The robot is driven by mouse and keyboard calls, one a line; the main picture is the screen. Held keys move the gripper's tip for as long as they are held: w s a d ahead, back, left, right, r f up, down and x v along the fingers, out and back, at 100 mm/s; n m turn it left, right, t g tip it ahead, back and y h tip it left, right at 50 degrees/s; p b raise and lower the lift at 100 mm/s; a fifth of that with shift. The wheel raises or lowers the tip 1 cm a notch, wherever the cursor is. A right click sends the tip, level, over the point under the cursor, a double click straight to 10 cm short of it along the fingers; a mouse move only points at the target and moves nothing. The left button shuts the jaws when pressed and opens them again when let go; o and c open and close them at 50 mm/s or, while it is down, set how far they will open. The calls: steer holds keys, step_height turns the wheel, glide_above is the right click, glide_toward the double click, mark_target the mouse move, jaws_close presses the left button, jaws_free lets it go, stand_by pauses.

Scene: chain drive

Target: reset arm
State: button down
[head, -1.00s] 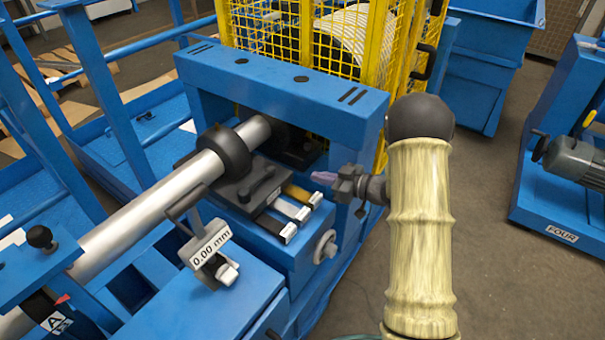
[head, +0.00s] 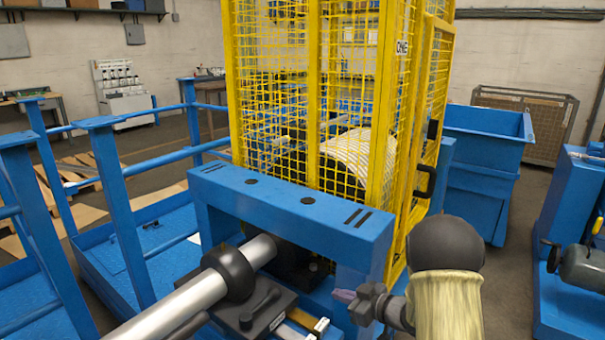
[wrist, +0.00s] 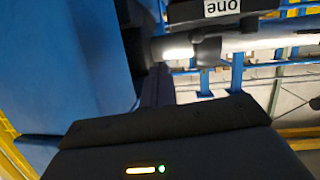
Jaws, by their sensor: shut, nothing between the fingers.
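My gripper (head: 344,296) shows low in the head view, beside the right post of the blue frame (head: 290,212). Its fingers are shut with nothing between them. My arm comes in from the lower right, with a pale sleeve and a dark round joint. A silver shaft (head: 185,305) with a black collar (head: 229,272) passes under the blue frame, left of my gripper. In the wrist view, a dark housing with a small lit bar fills the bottom.
A blue bin (head: 480,165) and another blue machine (head: 560,270) stand to the right. Blue railings (head: 125,215) run along the left. Grey floor shows between the bin and the machine at right.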

steer(key=s+d+r+m+g+h, duration=0.1)
steer(key=s+d+r+m+h, duration=0.2)
steer(key=s+d+m+h, duration=0.55)
steer(key=s+a+m+g+h, duration=0.1)
steer(key=s+a+g, duration=0.15)
steer(key=s, duration=0.65)
steer(key=s+a+m+g+h, duration=0.15)
steer(key=s+g, duration=0.25)
steer(key=s, duration=0.5)
steer(key=w+p+v, duration=0.2)
steer(key=p+v, duration=0.8)
steer(key=w+r+p+v, duration=0.1)
steer(key=w+p+v, duration=0.1)
steer(key=p+v, duration=0.8)
steer(key=shift+w+n+p, duration=0.35)
steer(key=shift+n+p, duration=0.05)
steer(key=shift+p, duration=0.15)
steer(key=shift+w, duration=0.1)
